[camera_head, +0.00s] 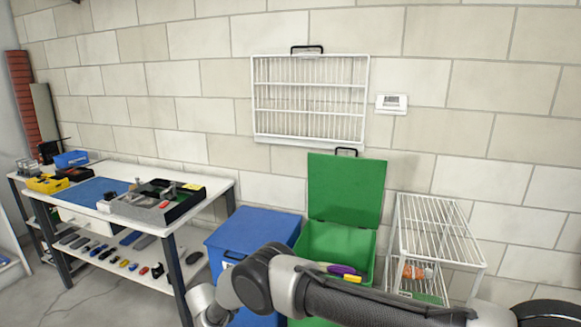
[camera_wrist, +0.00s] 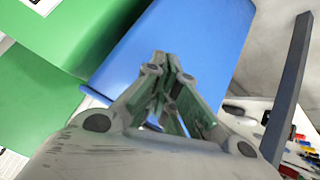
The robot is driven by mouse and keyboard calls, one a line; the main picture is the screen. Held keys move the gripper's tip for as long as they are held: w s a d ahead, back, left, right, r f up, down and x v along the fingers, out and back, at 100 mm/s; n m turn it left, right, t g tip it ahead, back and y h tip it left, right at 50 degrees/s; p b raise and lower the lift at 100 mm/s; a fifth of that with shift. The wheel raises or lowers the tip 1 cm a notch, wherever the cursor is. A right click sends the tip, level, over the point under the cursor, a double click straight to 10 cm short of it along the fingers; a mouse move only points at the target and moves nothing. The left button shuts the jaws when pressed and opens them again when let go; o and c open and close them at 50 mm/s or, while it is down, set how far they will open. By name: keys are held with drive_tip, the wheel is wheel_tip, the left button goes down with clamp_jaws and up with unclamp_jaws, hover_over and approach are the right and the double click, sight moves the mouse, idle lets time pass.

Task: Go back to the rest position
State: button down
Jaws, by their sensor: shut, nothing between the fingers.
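My gripper (camera_wrist: 170,62) is in the wrist view, with its fingertips together and nothing between them. It points toward the blue bin (camera_wrist: 185,40), with the green bin (camera_wrist: 60,40) to its left; I cannot tell how far off they are. In the head view my arm reaches across the bottom, in front of the blue bin (camera_head: 255,232) and the green bin (camera_head: 340,240). The gripper itself is hidden below the picture there. The green bin's lid (camera_head: 346,188) stands open and the blue bin's lid is closed.
A workbench (camera_head: 205,178) with tools and a tray stands at the left, with small items on its lower shelf. A white wire rack (camera_head: 436,228) stands right of the green bin. A white wire cabinet (camera_head: 310,100) hangs on the wall. Floor (camera_head: 90,290) shows at lower left.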

drive_tip(key=s+d+f+n+g+h, duration=0.1)
drive_tip(key=s+d+n+g+h, duration=0.15)
drive_tip(key=s+d+n, duration=0.55)
drive_tip(key=s+d+r+g+y, duration=0.1)
drive_tip(key=s+d+r+g, duration=0.15)
drive_tip(key=d+r, duration=0.8)
drive_tip(key=s+d+r+m+g, duration=0.1)
drive_tip(key=s+d+r+g, duration=0.15)
drive_tip(key=d+r, duration=0.75)
drive_tip(key=s+d+r+g+y, duration=0.1)
drive_tip(key=s+d+r+g, duration=0.35)
drive_tip(key=r, duration=1.05)
drive_tip(key=s+d+r+m+t+y, duration=0.4)
drive_tip(key=s+d+r+m+t, duration=0.3)
drive_tip(key=s+d+r, duration=1.4)
drive_tip(key=shift+s+d+r, duration=0.4)
drive_tip(key=shift+s+d, duration=0.15)
drive_tip(key=shift+d, duration=0.4)
drive_tip(key=shift+y, duration=0.25)
